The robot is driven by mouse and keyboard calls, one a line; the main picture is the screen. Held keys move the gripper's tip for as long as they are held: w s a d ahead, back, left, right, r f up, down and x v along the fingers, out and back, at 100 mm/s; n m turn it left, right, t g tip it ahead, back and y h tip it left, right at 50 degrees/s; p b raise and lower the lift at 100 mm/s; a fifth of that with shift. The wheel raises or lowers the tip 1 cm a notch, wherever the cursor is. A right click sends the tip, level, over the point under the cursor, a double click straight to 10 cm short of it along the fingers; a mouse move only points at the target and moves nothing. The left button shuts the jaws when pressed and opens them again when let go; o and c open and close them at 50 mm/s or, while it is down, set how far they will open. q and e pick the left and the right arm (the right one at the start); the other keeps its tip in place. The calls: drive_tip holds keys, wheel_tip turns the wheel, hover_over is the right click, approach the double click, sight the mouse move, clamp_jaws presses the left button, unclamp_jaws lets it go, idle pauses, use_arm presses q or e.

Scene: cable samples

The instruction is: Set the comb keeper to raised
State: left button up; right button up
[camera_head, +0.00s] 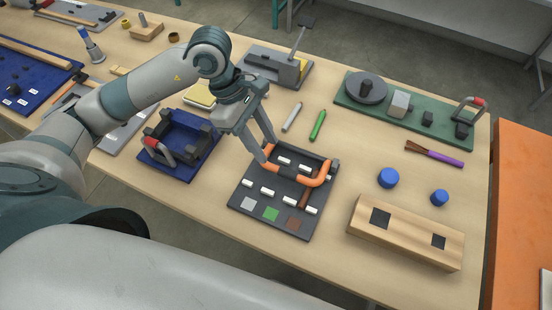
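A dark board (240,200) lies near the table's front edge, with several white blocks and grey, green and brown squares on it. A thick orange cable (318,184) bends across it, with a brown piece (304,200) beside its curve. I cannot tell for certain which part is the comb keeper or how it is set. My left gripper (270,153) points down at the board's back left corner. Its fingers are apart, with some orange showing between the tips; contact is unclear. My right gripper is not in view.
A blue tray (182,170) with a dark frame and red handle stands left of the board. A wooden block (405,235) with square holes and two blue cylinders (388,178) are right. A green board (400,110) and grey fixture (278,66) stand behind.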

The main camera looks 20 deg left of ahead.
sight(279, 168)
use_arm(q)
drive_tip(key=p+x, duration=0.2)
drive_tip(key=x, duration=0.6)
clamp_jaws()
